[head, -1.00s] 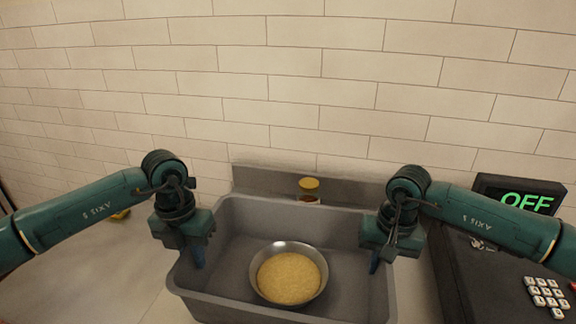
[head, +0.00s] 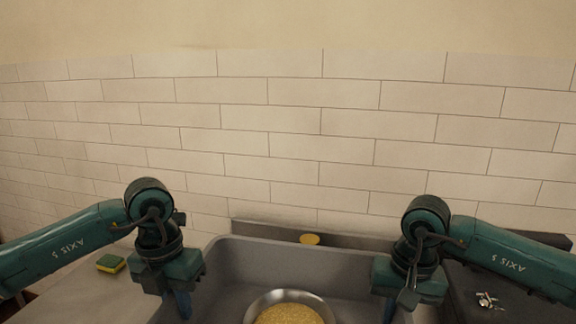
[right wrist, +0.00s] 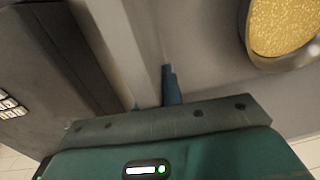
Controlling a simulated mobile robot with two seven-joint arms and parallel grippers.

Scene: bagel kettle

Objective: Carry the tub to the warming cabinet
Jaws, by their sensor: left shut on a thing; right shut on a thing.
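The grey tub (head: 262,250) is at the bottom centre of the head view, its near part cut off by the frame. A metal bowl (head: 262,300) of yellow grainy stuff sits inside it. My left gripper (head: 182,304) is shut on the tub's left wall. My right gripper (head: 390,308) is shut on its right wall. In the right wrist view a blue finger (right wrist: 171,86) lies against the inner side of the tub wall (right wrist: 128,45), and the bowl (right wrist: 256,52) shows at upper right. I see no warming cabinet that I can identify.
A yellow and green sponge (head: 111,263) lies on the pale counter (head: 80,298) at left. A yellow-topped jar (head: 310,239) stands behind the tub by a low grey ledge (head: 350,235). A tiled wall closes the back.

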